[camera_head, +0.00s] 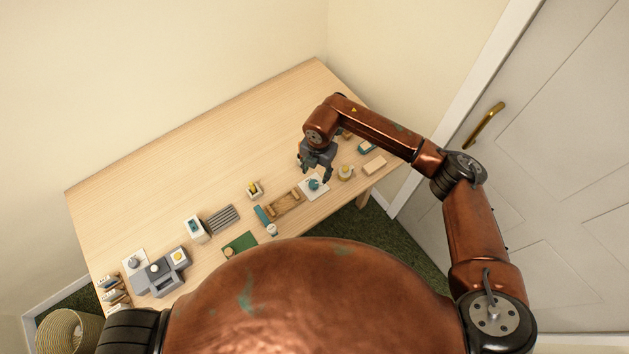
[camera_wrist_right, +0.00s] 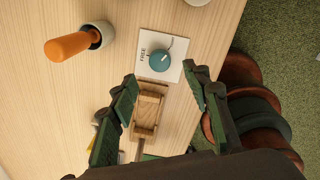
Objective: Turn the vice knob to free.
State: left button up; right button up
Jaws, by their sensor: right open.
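The vice knob (camera_wrist_right: 160,62) is a round teal knob on a white plate (camera_wrist_right: 173,46). The word FREE is printed on the plate, left of the knob in the right wrist view. A pale mark on the knob seems to point to the upper right, away from that word. The knob also shows in the head view (camera_head: 314,184). The wooden vice (camera_wrist_right: 149,108) lies beside the plate and also shows in the head view (camera_head: 285,205). My right gripper (camera_wrist_right: 160,74) is open and empty, its fingers spread to either side above the knob. My left gripper is not in view.
An orange-handled tool (camera_wrist_right: 68,46) stands in a grey holder near the plate. A yellow-topped item (camera_head: 345,172) and a wooden block (camera_head: 374,165) are right of it. Grey fixtures (camera_head: 160,270) stand at the left. The table's back half (camera_head: 190,155) is clear.

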aim_at(314, 183)
jog(key=f, duration=0.7)
jog(key=shift+a+f+b, duration=0.15)
jog(key=shift+a+b, duration=0.15)
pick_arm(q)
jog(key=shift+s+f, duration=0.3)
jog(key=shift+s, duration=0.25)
pick_arm(e)
jog(key=shift+c, duration=0.7)
jog(key=c, duration=1)
